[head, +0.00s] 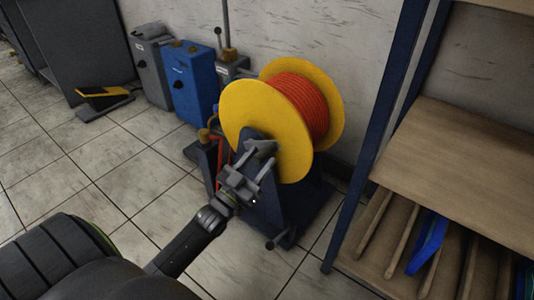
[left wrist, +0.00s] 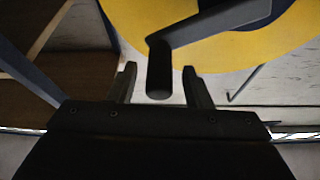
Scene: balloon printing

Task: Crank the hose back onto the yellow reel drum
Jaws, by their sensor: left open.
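The yellow reel drum (head: 245,108) stands on a dark blue frame (head: 270,210), with orange-red hose (head: 302,103) wound between its two flanges. A strip of red hose (head: 221,160) also shows beside the frame, left of the drum. My left gripper (head: 258,166) is open in front of the near flange, at the crank. In the left wrist view the dark crank arm (left wrist: 215,22) crosses the yellow flange (left wrist: 210,52). Its black handle (left wrist: 159,68) points down between my two open fingers, with gaps on both sides. My right gripper is not in view.
A blue box unit (head: 190,85) and a grey one (head: 152,68) stand along the wall, left of the reel. A black and yellow pedal (head: 104,96) lies on the tiles. A shelf rack (head: 465,150) stands close on the right.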

